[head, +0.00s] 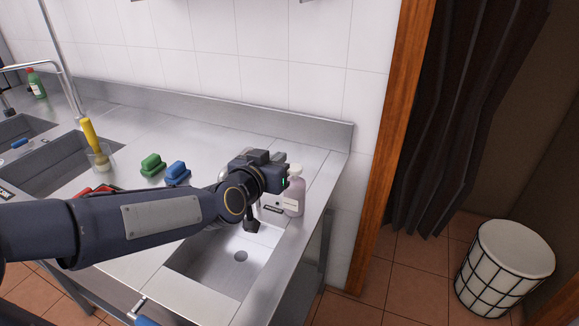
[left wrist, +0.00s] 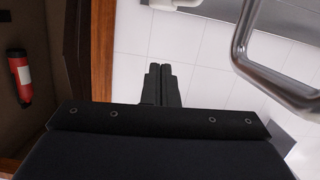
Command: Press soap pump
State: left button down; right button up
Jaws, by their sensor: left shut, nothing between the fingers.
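The soap bottle (head: 293,197), pale pink and clear with a whitish pump top, stands upright at the right end of the steel counter, beside the small sink. My left gripper (head: 275,173) is just left of the pump top and partly overlaps it in the head view. I cannot tell whether they touch. In the left wrist view the two dark fingers (left wrist: 161,84) are together, with nothing between them. The soap bottle cannot be clearly made out in that view. My right gripper is not in view.
The small sink (head: 215,265) lies below my left arm. Green (head: 152,164) and blue (head: 177,172) brushes sit on the counter to the left. A wooden door frame (head: 385,150) stands to the right. The left wrist view shows a red extinguisher (left wrist: 20,80) and a metal bar (left wrist: 250,60).

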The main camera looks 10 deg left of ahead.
pick_arm(q)
jog(key=w+f, duration=0.1)
jog(key=w, duration=0.1)
jog(key=w+d+f, duration=0.1)
jog(key=w, duration=0.1)
jog(key=w+f, duration=0.1)
jog(key=shift+w+d+f, duration=0.2)
jog(key=shift+w+f, duration=0.2)
jog(key=shift+f, duration=0.7)
notch_tip(320, 180, down, 2)
jog(key=b, duration=0.2)
jog(key=shift+f+b, duration=0.1)
jog(key=shift+b, duration=0.3)
jog(key=shift+s+d, duration=0.1)
